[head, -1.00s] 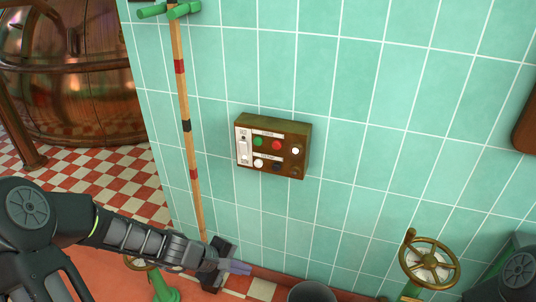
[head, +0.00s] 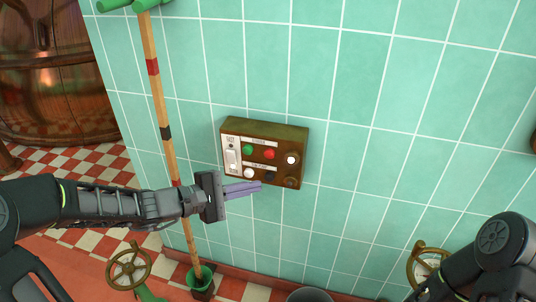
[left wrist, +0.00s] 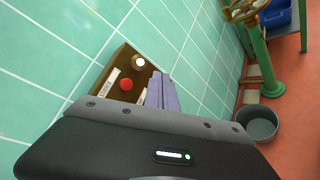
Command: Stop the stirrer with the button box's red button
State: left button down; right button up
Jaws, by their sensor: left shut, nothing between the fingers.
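The brown button box (head: 294,137) is fixed to the green tiled wall. Its red button (head: 268,154) is in the upper row, between a green button (head: 247,150) and a white one (head: 292,160). My left gripper (head: 260,187) is shut and empty, its fingers pointing right just in front of the box's lower edge, below the red button. In the left wrist view the red button (left wrist: 126,85) shows to the left of the shut fingers (left wrist: 161,92). The fingers look apart from the button. My right arm shows at the lower right, but its gripper is out of view.
A wooden pole (head: 160,110) with coloured bands stands against the wall left of the box. Brass handwheels (head: 128,266) are low down, and a grey bucket (left wrist: 258,123) stands on the floor. A copper kettle (head: 50,90) is at the far left. The wall around the box is clear.

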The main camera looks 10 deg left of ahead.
aim_at(269, 154)
pick_arm(q)
jog(key=w, duration=0.8)
jog(key=shift+w+d, duration=0.3)
jog(key=shift+w, duration=0.05)
jog(key=shift+w, duration=0.1)
dwell(1.9)
jog(key=shift+w, duration=0.35)
jog(key=shift+w, duration=0.45)
dwell(0.6)
dwell(0.4)
jog(key=shift+s+b, duration=0.65)
jog(key=shift+s, duration=0.25)
